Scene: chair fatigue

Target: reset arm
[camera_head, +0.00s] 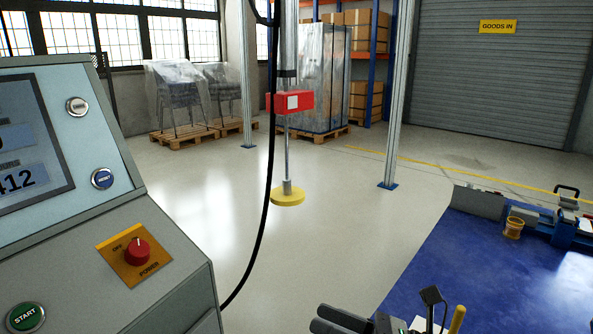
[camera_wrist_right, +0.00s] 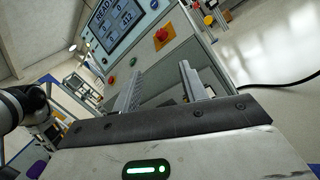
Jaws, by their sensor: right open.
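My right gripper (camera_head: 322,320) shows at the bottom edge of the head view, partly cut off, with its dark fingers toward the left. In the right wrist view its two grey fingers (camera_wrist_right: 160,82) are apart, with nothing visible between them. They point toward the control console (camera_wrist_right: 185,50), which stands beyond them. In the head view the console (camera_head: 90,225) fills the left side, with a red power knob (camera_head: 137,252), a green START button (camera_head: 25,316) and a blue button (camera_head: 102,179). The gripper appears apart from the console. My left gripper is not in view.
A blue bench top (camera_head: 490,270) with tools lies at the right. A black cable (camera_head: 265,200) hangs in front of a rod with a yellow disc (camera_head: 288,197). Wrapped chairs (camera_head: 178,95) on pallets stand far back.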

